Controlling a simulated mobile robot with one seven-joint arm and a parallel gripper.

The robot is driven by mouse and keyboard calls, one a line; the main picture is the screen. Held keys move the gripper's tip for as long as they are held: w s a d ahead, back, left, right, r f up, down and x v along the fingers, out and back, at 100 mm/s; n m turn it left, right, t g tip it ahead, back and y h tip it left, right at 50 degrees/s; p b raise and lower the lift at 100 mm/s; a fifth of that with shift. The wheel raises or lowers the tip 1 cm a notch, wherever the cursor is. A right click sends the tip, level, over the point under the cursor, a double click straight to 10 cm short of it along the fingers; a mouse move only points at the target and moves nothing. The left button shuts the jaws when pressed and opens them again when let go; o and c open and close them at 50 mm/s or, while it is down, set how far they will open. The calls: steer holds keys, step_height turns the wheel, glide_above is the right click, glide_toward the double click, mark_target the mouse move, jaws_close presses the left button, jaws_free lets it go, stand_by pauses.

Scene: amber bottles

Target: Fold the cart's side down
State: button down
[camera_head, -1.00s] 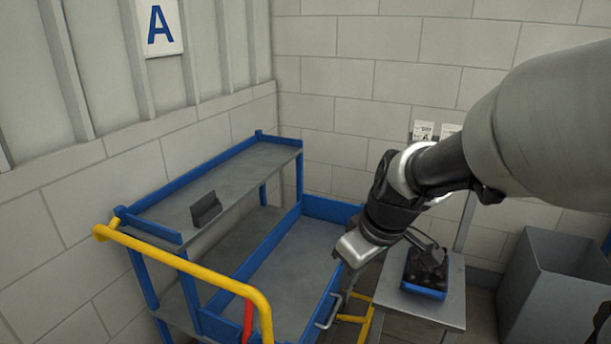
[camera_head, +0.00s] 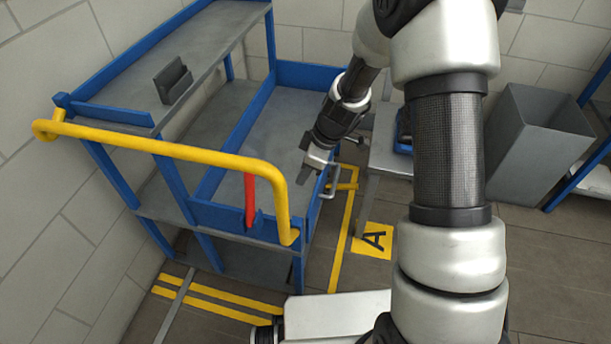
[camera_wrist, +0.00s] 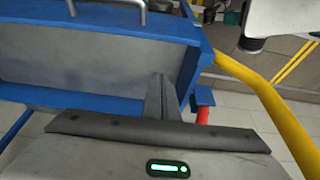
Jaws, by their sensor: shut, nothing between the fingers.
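The cart (camera_head: 105,112) has a blue frame, grey shelves and a yellow push handle (camera_head: 170,150). Its right side (camera_head: 310,212) is edged in blue and carries a grey loop handle (camera_head: 331,182). The loop handle also shows at the top of the wrist view (camera_wrist: 120,10). A red lever (camera_head: 250,197) stands upright at the near end, by the yellow handle. My gripper (camera_head: 304,176) is shut and empty, over the lower tray just inside the right side. The wrist view shows its closed fingers (camera_wrist: 160,95) near the blue rim. Whether the fingers touch it, I cannot tell.
A small grey table (camera_head: 385,152) and a grey bin (camera_head: 535,130) stand right of the cart. A dark grey holder (camera_head: 172,80) sits on the upper shelf. Yellow lines and an A mark (camera_head: 374,239) are on the floor. A wall is close on the left.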

step_height(320, 180, down, 7)
steer(key=d+b, duration=0.1)
steer(key=shift+s+d, duration=0.25)
steer(key=shift+d+f, duration=0.1)
stand_by(0.5)
